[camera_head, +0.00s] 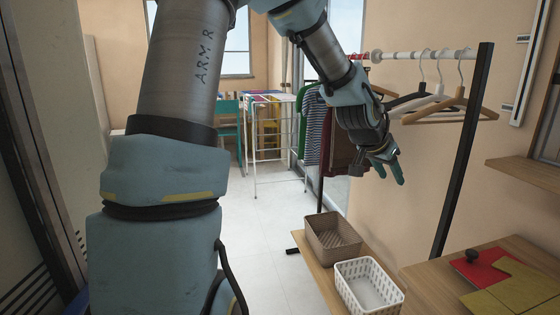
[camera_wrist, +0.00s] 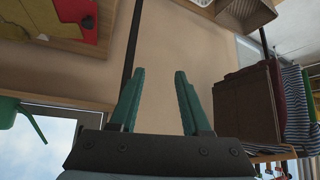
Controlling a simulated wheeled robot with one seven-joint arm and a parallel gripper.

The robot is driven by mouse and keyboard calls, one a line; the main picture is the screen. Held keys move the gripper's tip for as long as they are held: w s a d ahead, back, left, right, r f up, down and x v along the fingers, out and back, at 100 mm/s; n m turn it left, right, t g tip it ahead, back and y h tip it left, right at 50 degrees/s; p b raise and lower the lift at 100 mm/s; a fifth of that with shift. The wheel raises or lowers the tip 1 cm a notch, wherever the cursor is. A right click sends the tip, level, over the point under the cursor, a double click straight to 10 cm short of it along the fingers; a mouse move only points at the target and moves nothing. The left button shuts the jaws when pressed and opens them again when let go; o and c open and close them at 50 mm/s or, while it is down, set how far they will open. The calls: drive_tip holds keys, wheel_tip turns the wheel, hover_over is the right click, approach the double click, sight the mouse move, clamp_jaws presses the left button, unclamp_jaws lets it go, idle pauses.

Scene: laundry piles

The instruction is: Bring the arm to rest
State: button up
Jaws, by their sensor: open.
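My arm reaches up and across the head view, bent over to the right. My gripper (camera_head: 386,166) hangs in front of the clothes rack, over the shelf with two baskets. In the wrist view my gripper (camera_wrist: 160,75) shows two green fingers standing apart with nothing between them. Beyond the fingers there is only bare wall.
A clothes rack (camera_head: 464,150) with hangers and hanging clothes (camera_head: 312,125) stands close by. Below are a brown basket (camera_head: 333,238) and a white basket (camera_head: 371,285), both looking empty. The white floor (camera_head: 270,230) is clear.

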drive_tip(key=s+a+f+n+y, duration=0.1)
drive_tip(key=a+f+n+y, duration=0.1)
drive_tip(key=a, duration=0.8)
drive_tip(key=s+a+f+n+y, duration=0.2)
drive_tip(key=a+f, duration=0.1)
drive_tip(key=a, duration=0.6)
drive_tip(key=s+a+n+g+y, duration=0.1)
drive_tip(key=s+a+n, duration=0.1)
drive_tip(key=s+a, duration=0.2)
drive_tip(key=s+a+f+n+g+y+p, duration=0.1)
drive_tip(key=s+a, duration=0.4)
drive_tip(key=a, duration=0.5)
drive_tip(key=n+g, duration=0.1)
drive_tip(key=n, duration=0.1)
drive_tip(key=shift+a+n+y, duration=0.3)
drive_tip(key=shift+a, duration=0.1)
